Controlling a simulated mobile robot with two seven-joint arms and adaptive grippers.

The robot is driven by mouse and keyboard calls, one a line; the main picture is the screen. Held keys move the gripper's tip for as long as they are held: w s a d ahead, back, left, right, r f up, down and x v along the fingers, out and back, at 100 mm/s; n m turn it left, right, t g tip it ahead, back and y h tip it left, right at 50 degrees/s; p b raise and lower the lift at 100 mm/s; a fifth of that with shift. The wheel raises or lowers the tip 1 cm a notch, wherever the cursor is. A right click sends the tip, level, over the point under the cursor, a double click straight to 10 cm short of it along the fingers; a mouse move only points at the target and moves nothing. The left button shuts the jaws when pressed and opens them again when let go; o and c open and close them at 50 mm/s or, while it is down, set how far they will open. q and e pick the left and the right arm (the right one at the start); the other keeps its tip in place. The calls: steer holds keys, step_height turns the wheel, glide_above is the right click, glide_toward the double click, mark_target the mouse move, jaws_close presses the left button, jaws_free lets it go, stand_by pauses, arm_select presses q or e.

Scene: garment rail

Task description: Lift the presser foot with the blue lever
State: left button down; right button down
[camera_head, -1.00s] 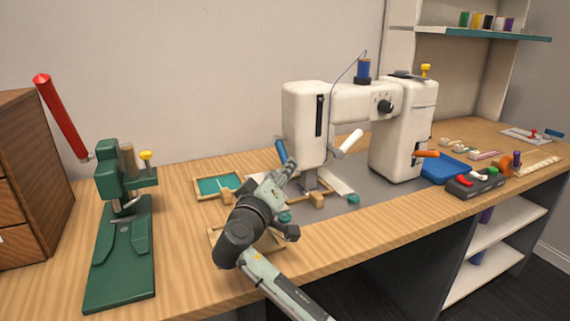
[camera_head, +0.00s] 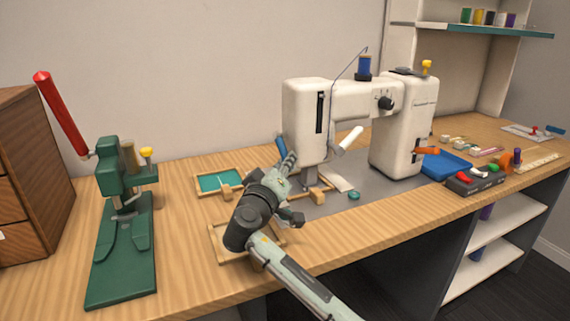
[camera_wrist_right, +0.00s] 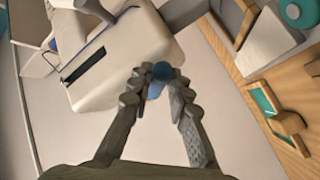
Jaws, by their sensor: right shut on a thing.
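The white sewing machine (camera_head: 304,112) stands on the desk. The blue lever (camera_head: 281,147) slants at the left side of its head and also shows in the wrist view (camera_wrist_right: 158,72). My right gripper (camera_head: 287,164) is shut on the lever; in the wrist view its fingertips (camera_wrist_right: 160,78) meet around the blue piece. The presser foot (camera_head: 310,177) is below the machine head, small and partly hidden, so its exact height cannot be told. My left gripper is not in view.
A green press (camera_head: 122,250) with a red handle stands at the left. Wooden frames (camera_head: 220,243) lie under and beside my right arm. A blue tray (camera_head: 445,164) and a dark box of tools (camera_head: 474,181) sit at the right.

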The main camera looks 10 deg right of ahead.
stand_by(0.3)
steer(key=shift+s+d+r+n+g+y, duration=0.1)
steer(key=shift+s+r+n+g+y, duration=0.05)
steer(key=shift+r+n+g, duration=0.6)
steer(key=shift+s+r+n+g+y, duration=0.2)
steer(key=shift+r+n+g, duration=0.3)
steer(key=shift+r+g, duration=0.4)
steer(key=shift+s+d+r+n+g+y, duration=0.1)
steer(key=shift+s+r+n+g+y, duration=0.05)
steer(key=shift+r+n+g, duration=0.65)
steer(key=shift+f+g, duration=0.2)
steer(key=shift+g, duration=0.05)
steer(key=c, duration=1.4)
jaws_free()
steer(key=shift+c, duration=0.2)
steer(key=shift+r, duration=0.1)
steer(key=v, duration=1.2)
steer(key=shift+a, duration=0.1)
